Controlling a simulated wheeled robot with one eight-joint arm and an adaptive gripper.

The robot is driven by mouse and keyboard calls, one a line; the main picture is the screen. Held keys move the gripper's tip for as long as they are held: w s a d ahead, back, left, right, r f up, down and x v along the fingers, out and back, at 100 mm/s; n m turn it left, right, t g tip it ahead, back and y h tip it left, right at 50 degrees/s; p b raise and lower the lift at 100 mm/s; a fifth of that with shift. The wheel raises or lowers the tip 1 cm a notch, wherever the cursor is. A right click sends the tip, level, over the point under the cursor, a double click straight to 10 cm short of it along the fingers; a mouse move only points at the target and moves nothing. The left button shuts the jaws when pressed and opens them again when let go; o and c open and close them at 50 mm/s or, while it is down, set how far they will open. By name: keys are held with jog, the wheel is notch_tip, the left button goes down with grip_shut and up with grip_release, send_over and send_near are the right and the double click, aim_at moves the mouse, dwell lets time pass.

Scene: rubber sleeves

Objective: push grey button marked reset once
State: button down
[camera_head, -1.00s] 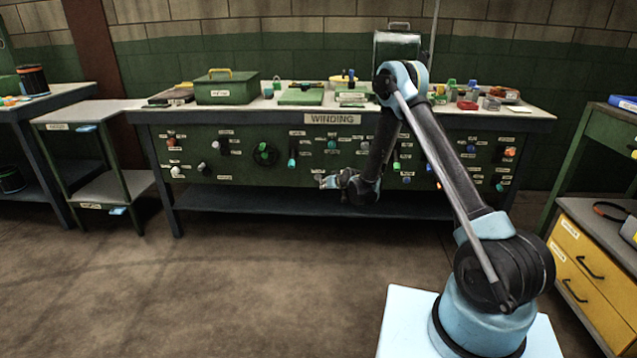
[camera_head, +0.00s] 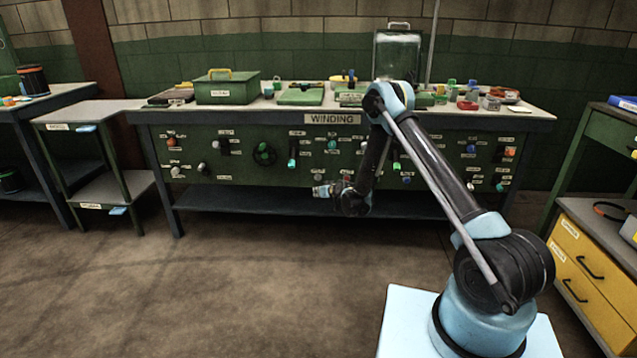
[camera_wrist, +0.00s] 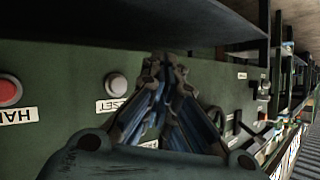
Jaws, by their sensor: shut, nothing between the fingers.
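In the wrist view a round grey button (camera_wrist: 117,85) sits on the green panel. A white label (camera_wrist: 111,105) ending in "SET" lies beside it, partly hidden by my gripper. My gripper (camera_wrist: 163,58) is shut and empty. Its tips appear right of the grey button in that view, and I see no contact with it. In the head view my gripper (camera_head: 322,190) is in front of the lower part of the panel. I cannot make out the grey button for certain there.
A red button (camera_wrist: 9,91) with a label (camera_wrist: 18,115) is left of the grey one. The bench (camera_head: 270,210) marked WINDING carries several knobs and switches on its front. A dark ledge (camera_wrist: 140,25) runs close to the panel. The floor in front is clear.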

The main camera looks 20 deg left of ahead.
jog(key=shift+w+a, duration=0.25)
jog(key=shift+w, duration=0.95)
jog(key=shift+w+a, duration=0.3)
jog(key=shift+w, duration=0.85)
jog(key=shift+w+a, duration=0.25)
jog(key=shift+w, duration=0.95)
jog(key=shift+w+a, duration=0.2)
jog(key=shift+w, duration=0.5)
jog(key=shift+s, duration=0.1)
jog(key=shift+s+d, duration=0.2)
jog(key=shift+s, duration=0.45)
jog(key=shift+s+d+r, duration=0.1)
jog(key=shift+s+d, duration=0.1)
jog(key=shift+s, duration=0.6)
jog(key=shift+s+d+f, duration=0.1)
jog(key=shift+s+d, duration=0.05)
jog(key=shift+s, duration=0.7)
jog(key=shift+s+d+r, duration=0.1)
jog(key=shift+s+d, duration=0.1)
jog(key=shift+s, duration=0.6)
